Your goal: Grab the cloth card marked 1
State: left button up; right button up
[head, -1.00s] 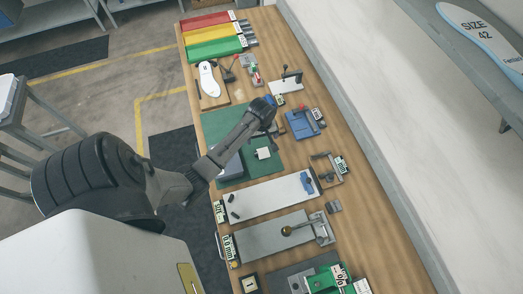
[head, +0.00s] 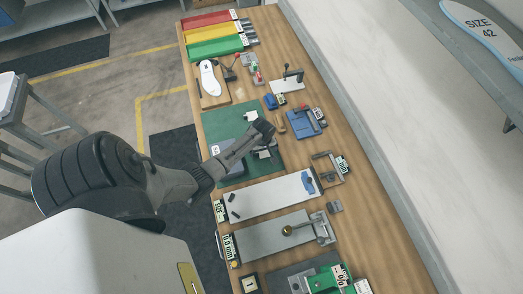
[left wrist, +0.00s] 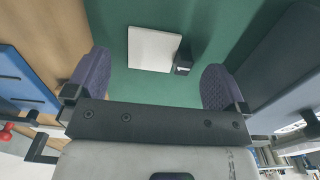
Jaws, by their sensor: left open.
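My left gripper (head: 265,131) is open above the green mat (head: 240,178), its fingers pointing down. In the left wrist view the two purple-grey finger pads of the gripper (left wrist: 155,84) are wide apart with nothing between them. A blank-looking white square card (left wrist: 153,49) lies on the mat just beyond the fingers, with a small black block (left wrist: 183,62) at its side. In the head view the white card (head: 265,154) is partly hidden by the gripper. No number can be read on it. My right gripper is not in view.
A grey box (head: 227,158) stands on the mat beside my arm. A blue fixture (head: 304,123) is right of the mat. A black-framed white tag reading 1 (head: 249,284) sits at the table's near end.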

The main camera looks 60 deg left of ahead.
pick_arm(q)
jog(key=shift+f, duration=0.95)
jog(key=shift+c, duration=0.4)
jog(key=c, duration=0.9)
